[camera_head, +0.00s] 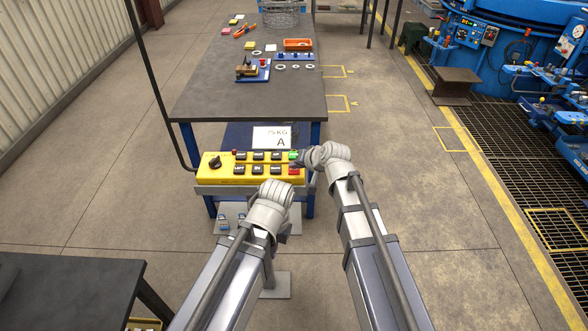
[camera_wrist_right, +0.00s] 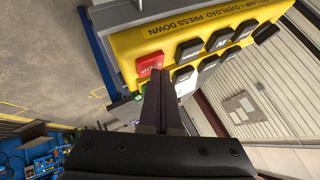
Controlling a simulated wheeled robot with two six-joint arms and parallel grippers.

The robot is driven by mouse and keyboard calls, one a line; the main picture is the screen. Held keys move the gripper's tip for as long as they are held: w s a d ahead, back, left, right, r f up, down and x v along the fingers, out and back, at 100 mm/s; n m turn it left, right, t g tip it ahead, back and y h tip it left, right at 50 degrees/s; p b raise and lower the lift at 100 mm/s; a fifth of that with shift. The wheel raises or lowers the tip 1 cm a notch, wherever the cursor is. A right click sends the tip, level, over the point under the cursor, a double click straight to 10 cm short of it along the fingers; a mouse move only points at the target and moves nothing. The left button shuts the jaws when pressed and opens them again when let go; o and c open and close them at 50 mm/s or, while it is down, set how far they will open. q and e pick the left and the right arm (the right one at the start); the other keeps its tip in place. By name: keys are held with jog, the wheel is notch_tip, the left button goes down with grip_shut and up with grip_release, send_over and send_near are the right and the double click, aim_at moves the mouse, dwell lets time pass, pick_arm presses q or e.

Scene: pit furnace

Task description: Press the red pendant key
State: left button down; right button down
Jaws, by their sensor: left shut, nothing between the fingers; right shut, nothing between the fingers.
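The yellow pendant (camera_head: 225,172) hangs at the front of the long table with two rows of mostly black keys. Its red key (camera_head: 294,171) is at the lower right end, below the green key (camera_head: 293,154). In the right wrist view, the red key (camera_wrist_right: 150,64) carries white letters. My right gripper (camera_head: 298,160) is shut and empty, at the pendant's right end. Its fingertips (camera_wrist_right: 160,72) appear right beside the red key; I cannot tell whether they touch. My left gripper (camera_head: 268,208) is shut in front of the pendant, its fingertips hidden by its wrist.
The grey table (camera_head: 215,95) holds an orange tray (camera_head: 298,44), a blue fixture (camera_head: 262,74) and small parts. A dark table (camera_head: 70,290) is at lower left.

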aim_at(296, 171)
jog(key=shift+r, duration=0.1)
dwell(0.3)
jog(key=shift+r+p, duration=0.75)
jog(key=shift+p, duration=0.15)
notch_tip(296, 171, up, 5)
jog(key=p, duration=0.5)
